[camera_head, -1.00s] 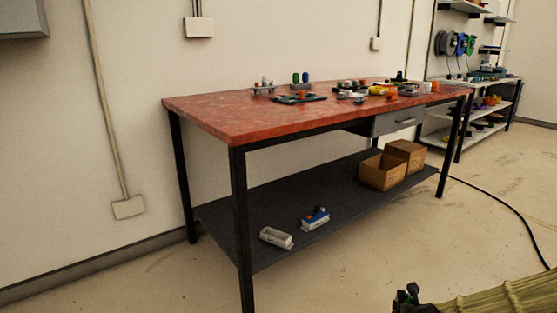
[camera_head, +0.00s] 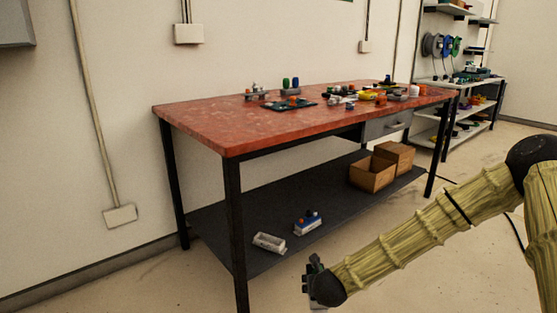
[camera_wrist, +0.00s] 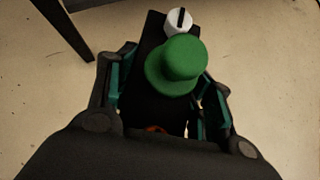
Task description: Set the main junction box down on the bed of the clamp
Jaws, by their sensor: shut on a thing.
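My gripper (camera_wrist: 163,95) is shut on a dark box (camera_wrist: 150,32), which I take to be the main junction box. The box has a large green round button (camera_wrist: 178,64) and a white knob (camera_wrist: 178,21) with a dark slot. The fingers stand on both sides of it, and its lower part is partly hidden. In the head view my gripper (camera_head: 314,275) hangs low in front of the workbench, over the floor, apart from the bench. A small grey fixture (camera_head: 257,94) on the bench's back left may be the clamp; it is too small to tell.
The red-topped workbench (camera_head: 205,122) carries several small parts toward its back and right, including a dark flat tray (camera_head: 288,104). Its front left is clear. The lower shelf (camera_head: 330,180) holds cardboard boxes (camera_head: 371,174) and two small items. A shelving unit (camera_head: 470,82) stands behind right.

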